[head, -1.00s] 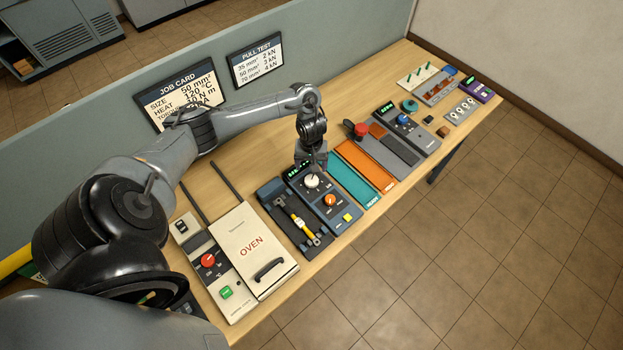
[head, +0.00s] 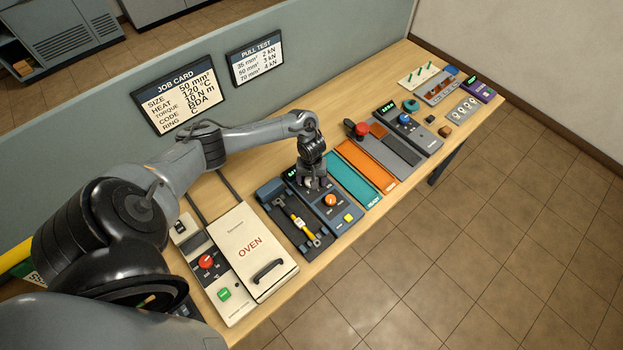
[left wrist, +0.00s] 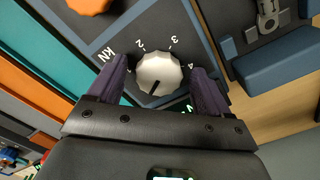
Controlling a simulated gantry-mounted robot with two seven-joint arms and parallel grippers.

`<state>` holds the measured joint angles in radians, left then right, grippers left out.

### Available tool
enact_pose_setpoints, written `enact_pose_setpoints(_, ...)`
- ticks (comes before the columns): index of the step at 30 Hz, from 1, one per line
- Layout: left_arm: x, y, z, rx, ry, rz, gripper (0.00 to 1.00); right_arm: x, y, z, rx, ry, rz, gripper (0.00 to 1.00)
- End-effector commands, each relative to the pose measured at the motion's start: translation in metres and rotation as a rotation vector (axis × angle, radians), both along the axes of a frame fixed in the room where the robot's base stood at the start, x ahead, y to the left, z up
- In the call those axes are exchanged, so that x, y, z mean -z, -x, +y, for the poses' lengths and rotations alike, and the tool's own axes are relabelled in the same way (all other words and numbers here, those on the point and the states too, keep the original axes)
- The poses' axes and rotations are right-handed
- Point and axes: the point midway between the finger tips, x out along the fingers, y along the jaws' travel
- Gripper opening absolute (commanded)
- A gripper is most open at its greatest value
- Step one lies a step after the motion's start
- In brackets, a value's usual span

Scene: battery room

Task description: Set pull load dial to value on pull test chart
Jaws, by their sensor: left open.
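The white pull load dial (left wrist: 160,72) shows in the left wrist view, with 2, 3, 4 and kN printed around it. Its black pointer mark faces the lower left, away from those numbers. My left gripper (left wrist: 160,76) is open, with one finger on either side of the dial; I cannot tell whether they touch it. In the head view, my left gripper (head: 313,184) is over the dark blue pull test panel (head: 346,207) and hides the dial. The pull test chart (head: 256,60) lists 2, 3 and 4 kN by size. My right gripper is not in view.
The job card (head: 180,95) on the divider reads size 50 mm². The panel also has an orange knob (head: 331,200) and a yellow button (head: 349,218). A tool bed (head: 293,218) and the oven (head: 243,247) lie left; a teal tray (head: 352,180) lies right.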

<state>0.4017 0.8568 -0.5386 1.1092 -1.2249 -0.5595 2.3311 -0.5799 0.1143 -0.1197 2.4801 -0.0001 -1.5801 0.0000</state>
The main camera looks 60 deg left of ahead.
Motion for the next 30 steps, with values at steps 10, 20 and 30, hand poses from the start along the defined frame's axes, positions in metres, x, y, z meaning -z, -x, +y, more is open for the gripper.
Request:
enact_pose_setpoints(10,0.0,0.0,0.0,0.0,0.0,0.0,0.38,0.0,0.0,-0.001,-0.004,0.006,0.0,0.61)
enact_pose_setpoints(20,-0.001,0.0,0.0,0.018,0.0,0.0,0.23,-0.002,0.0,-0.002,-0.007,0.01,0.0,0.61)
enact_pose_setpoints(30,-0.003,0.001,0.0,0.188,0.001,0.002,0.23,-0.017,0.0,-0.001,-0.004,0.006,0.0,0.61)
